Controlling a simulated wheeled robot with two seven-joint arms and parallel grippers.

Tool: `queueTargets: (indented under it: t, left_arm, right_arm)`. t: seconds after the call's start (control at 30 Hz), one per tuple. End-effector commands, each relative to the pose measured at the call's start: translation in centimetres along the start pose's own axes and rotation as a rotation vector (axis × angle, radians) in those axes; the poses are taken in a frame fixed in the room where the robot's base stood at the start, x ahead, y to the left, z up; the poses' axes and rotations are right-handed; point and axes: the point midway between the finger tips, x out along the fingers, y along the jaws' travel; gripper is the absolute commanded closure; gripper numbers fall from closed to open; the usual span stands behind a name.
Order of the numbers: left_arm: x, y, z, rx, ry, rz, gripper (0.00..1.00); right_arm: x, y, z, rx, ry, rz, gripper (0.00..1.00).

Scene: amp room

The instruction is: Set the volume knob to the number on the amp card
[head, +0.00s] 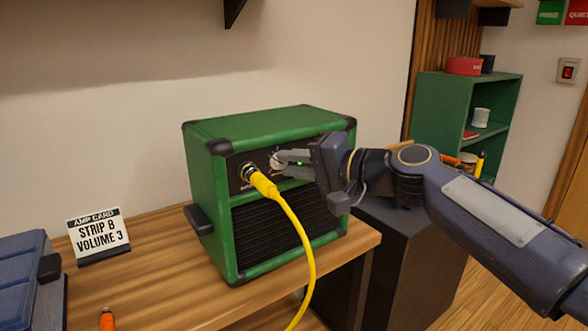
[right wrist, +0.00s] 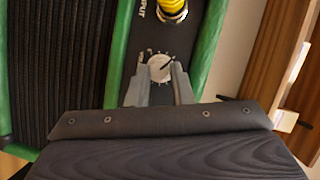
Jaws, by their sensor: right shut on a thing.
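The green amp (head: 207,170) stands on the wooden table with its black front panel facing me. Its white volume knob (head: 277,161) is on the upper panel, and it also shows in the right wrist view (right wrist: 160,68) with a dark pointer line and small scale marks around it. The scale numbers are too small to read. My right gripper (head: 282,163) is shut on the knob, one finger on each side. The amp card (head: 98,235) stands left of the amp and reads "STRIP B VOLUME 3". My left gripper is not in view.
A yellow cable (head: 296,222) is plugged into the input jack beside the knob and hangs over the table's front edge. A blue case (head: 22,270) is at the far left. A green shelf (head: 436,110) stands behind my right arm.

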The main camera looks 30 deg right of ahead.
Motion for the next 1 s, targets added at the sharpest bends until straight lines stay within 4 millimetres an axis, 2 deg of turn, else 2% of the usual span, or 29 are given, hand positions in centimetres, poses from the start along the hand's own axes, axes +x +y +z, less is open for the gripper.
queueTargets:
  t: [0.4,0.43,0.6,1.0]
  left_arm:
    - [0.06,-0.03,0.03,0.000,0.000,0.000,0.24]
    - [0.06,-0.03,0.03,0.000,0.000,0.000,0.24]
    - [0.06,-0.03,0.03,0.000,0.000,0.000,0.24]
    - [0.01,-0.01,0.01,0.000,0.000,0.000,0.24]
  right_arm:
    - [0.01,0.05,-0.03,0.007,0.001,-0.002,1.00]
    - [0.01,0.05,-0.03,0.007,0.001,-0.002,0.79]
    - [0.01,0.05,-0.02,0.007,0.000,-0.002,0.58]
    - [-0.01,-0.10,-0.03,0.004,0.001,-0.004,0.58]
